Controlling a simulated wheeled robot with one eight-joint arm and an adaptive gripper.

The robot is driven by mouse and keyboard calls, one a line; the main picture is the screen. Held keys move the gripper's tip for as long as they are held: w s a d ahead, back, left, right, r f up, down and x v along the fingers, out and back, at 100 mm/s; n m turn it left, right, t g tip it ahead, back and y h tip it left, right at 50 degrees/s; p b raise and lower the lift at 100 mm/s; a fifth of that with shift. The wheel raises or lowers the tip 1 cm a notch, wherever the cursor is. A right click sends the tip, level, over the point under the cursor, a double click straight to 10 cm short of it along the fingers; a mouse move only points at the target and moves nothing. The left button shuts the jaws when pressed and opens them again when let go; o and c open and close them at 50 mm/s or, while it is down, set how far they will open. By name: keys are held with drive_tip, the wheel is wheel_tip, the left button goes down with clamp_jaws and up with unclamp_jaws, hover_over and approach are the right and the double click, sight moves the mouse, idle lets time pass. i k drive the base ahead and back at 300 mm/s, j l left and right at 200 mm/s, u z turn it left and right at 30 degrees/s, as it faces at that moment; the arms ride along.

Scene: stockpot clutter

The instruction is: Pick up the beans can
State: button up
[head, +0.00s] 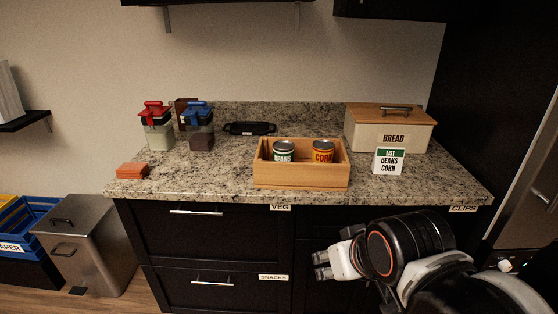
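The beans can (284,152) stands upright in the left part of a wooden box (300,178) on the granite counter. Its label reads "BEANS", and its lower part is hidden by the box's front wall. My gripper (318,265) is below counter height in front of the dark drawers, lower right of the box and well apart from the can. Its fingertips point left and a small gap shows between them. Nothing shows in its grasp.
A corn can (322,152) stands right of the beans can in the same box. A list card (389,161) and a bread box (390,130) stand to the right. Red-lidded (156,128) and blue-lidded (199,127) containers and an orange block (132,170) are left. Counter between is clear.

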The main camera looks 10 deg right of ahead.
sight(284, 151)
drive_tip(key=i+j+z, duration=0.15)
drive_tip(key=j, duration=0.35)
drive_tip(key=i+j+z, duration=0.15)
drive_tip(key=j, duration=0.35)
drive_tip(key=i+j+z, duration=0.1)
drive_tip(key=j, duration=0.4)
drive_tip(key=i+j+z, duration=0.15)
drive_tip(key=j, duration=0.35)
